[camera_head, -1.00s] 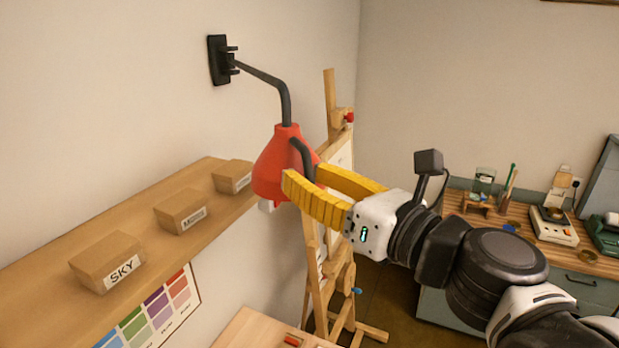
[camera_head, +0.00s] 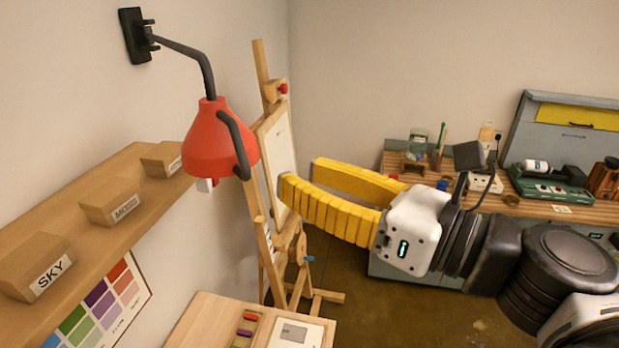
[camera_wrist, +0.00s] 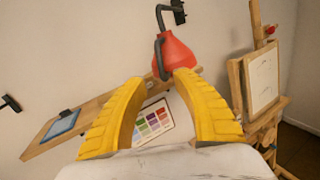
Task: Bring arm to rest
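My gripper (camera_head: 298,178) has two yellow ribbed fingers on a white body. In the head view it is in mid-air right of the red lamp (camera_head: 214,140), apart from it, in front of the easel (camera_head: 262,190). The fingers are spread with nothing between them. In the wrist view my gripper (camera_wrist: 163,85) shows its fingers apart, and the red lamp (camera_wrist: 176,52) is ahead beyond the tips. The lamp hangs from a dark arm on a wall bracket (camera_head: 136,35).
A wooden shelf (camera_head: 135,205) with several labelled boxes is on the left wall, above a colour chart (camera_head: 110,300). A small table (camera_head: 195,325) is below. A workbench (camera_head: 460,195) with several tools stands at the back right. Open floor (camera_head: 420,312) lies between.

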